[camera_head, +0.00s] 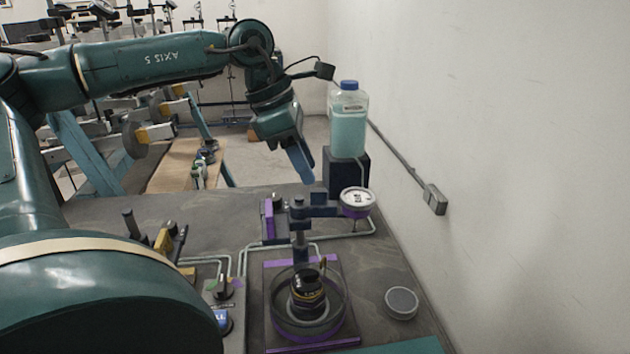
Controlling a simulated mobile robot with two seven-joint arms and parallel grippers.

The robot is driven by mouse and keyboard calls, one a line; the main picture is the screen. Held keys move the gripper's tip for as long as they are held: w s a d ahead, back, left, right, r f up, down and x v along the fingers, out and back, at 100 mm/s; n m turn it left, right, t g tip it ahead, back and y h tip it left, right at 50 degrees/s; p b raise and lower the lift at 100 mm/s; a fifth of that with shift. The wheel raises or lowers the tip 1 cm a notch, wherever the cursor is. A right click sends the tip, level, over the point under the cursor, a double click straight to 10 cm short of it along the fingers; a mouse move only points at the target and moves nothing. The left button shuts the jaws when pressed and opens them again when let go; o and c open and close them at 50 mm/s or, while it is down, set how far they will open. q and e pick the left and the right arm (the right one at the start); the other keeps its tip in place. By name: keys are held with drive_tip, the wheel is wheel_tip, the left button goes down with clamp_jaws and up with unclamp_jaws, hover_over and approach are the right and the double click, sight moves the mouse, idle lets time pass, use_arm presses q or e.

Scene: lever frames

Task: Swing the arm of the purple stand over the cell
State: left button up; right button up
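The purple stand (268,222) is on the bench, with a purple upright and dark fittings. Its dark arm (323,211) points right and ends in a round, white-faced head with a purple rim (357,202). What seems to be the cell (309,300) is a round clear dish with a dark, gold-banded cylinder inside, on a purple-edged plate in front of the stand. The arm's head is behind and right of the cell, not above it. My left gripper (302,165) hangs above and behind the stand, blue fingers pointing down, apart from the stand. Its finger gap is not clear. My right gripper is not in view.
A clear bottle of pale teal liquid with a blue cap (348,125) stands on a dark block (345,173) behind the stand. A small round grey lid (401,302) lies right of the cell. Pale tubing runs along the bench. A wall bounds the right side.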

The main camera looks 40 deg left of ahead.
sight(318, 190)
use_arm(q)
drive_tip(key=shift+x, duration=2.35)
drive_tip(key=shift+a, duration=0.1)
clamp_jaws()
